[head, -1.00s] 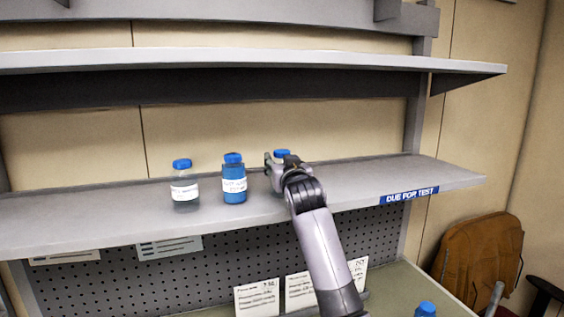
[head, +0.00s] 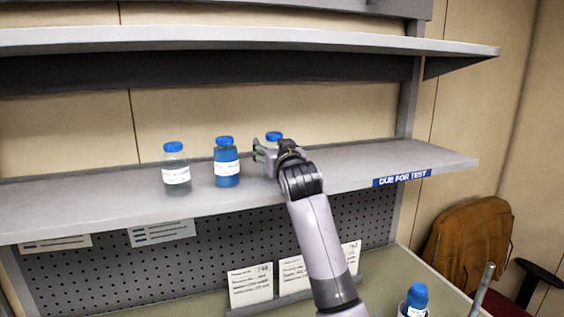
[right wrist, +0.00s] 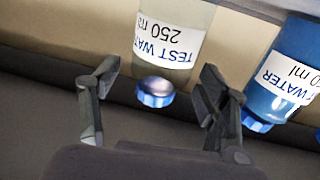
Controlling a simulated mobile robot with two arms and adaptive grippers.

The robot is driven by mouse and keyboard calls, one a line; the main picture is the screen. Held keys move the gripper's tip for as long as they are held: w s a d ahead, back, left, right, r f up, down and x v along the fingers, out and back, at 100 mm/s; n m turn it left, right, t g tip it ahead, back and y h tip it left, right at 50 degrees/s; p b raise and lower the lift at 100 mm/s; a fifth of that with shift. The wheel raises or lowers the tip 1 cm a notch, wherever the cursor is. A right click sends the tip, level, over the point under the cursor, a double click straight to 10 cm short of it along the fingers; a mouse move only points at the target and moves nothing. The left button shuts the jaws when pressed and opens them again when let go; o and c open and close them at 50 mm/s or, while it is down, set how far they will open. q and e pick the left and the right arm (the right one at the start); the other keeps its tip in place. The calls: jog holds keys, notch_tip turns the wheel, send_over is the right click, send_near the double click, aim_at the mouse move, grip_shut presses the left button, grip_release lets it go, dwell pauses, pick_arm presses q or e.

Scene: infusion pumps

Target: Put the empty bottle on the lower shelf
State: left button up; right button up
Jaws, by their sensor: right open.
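A clear, empty-looking bottle with a blue cap (head: 273,136) stands on the lower shelf (head: 80,215), mostly hidden behind my right gripper in the head view. In the right wrist view this bottle (right wrist: 178,22) appears upside down, its label reading "TEST WATER 250 ml". My right gripper (right wrist: 155,95) is open, with its fingers apart on either side of the cap and a gap to each. Its arm reaches up from the bottom in the head view. My left gripper is not in view.
A blue-filled bottle (head: 227,166) and another clear bottle (head: 175,172) stand to the left on the same shelf. An upper shelf (head: 250,39) hangs above. Cards (head: 250,285) and another blue-capped bottle (head: 417,297) are below. The shelf's right part, behind the "DUE FOR TEST" label (head: 402,178), is clear.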

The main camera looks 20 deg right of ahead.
jog(key=s+a+b, duration=0.1)
jog(key=s+b, duration=0.3)
jog(key=s, duration=0.5)
jog(key=shift+s+b, duration=0.35)
jog(key=shift+s, duration=0.05)
